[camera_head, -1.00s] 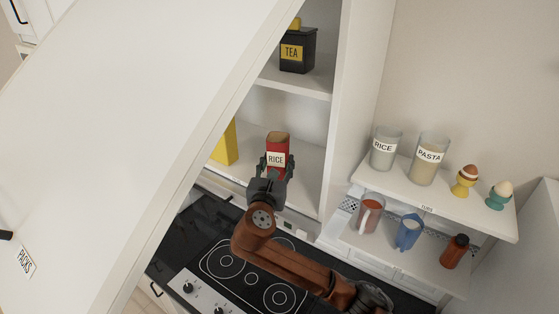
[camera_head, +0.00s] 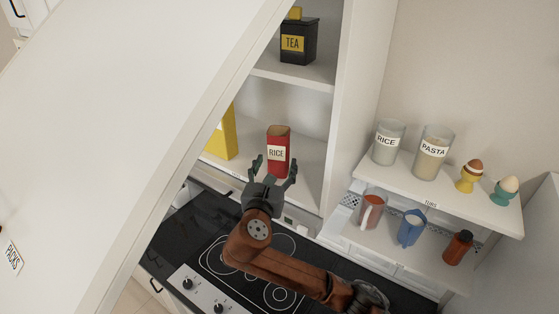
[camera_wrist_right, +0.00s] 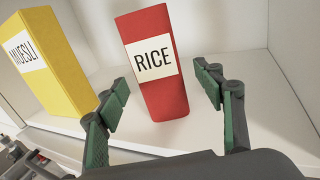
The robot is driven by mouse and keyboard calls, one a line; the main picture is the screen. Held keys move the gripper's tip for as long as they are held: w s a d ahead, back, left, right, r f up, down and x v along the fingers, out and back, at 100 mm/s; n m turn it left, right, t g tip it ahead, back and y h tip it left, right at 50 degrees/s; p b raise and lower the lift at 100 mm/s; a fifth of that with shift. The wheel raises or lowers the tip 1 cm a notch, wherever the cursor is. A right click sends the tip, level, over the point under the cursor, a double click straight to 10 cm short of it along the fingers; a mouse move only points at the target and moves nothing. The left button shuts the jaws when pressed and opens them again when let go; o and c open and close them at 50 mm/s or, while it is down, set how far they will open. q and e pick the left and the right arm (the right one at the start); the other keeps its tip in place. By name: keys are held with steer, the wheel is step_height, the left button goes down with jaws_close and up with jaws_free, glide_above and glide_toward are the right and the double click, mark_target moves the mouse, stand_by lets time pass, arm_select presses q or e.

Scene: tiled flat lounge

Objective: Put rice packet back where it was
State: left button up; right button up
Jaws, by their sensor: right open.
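The red rice packet (camera_head: 278,146) with a white RICE label stands on the lower cupboard shelf (camera_head: 308,170). It also shows in the right wrist view (camera_wrist_right: 158,88), standing on the white shelf just beyond my fingers. My right gripper (camera_head: 273,172) is open and empty in front of the packet, with its two fingers (camera_wrist_right: 166,98) spread and a gap between them and the packet. My left gripper is not in view.
A yellow muesli box (camera_wrist_right: 55,62) stands left of the packet. A black TEA tin (camera_head: 298,42) is on the shelf above. The open cupboard door (camera_head: 110,130) fills the left. Below is a black hob (camera_head: 245,265). Jars, cups and eggs stand on side shelves (camera_head: 450,193).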

steer(key=s+a+b, duration=0.1)
steer(key=s, duration=0.6)
steer(key=shift+a, duration=0.25)
stand_by(1.9)
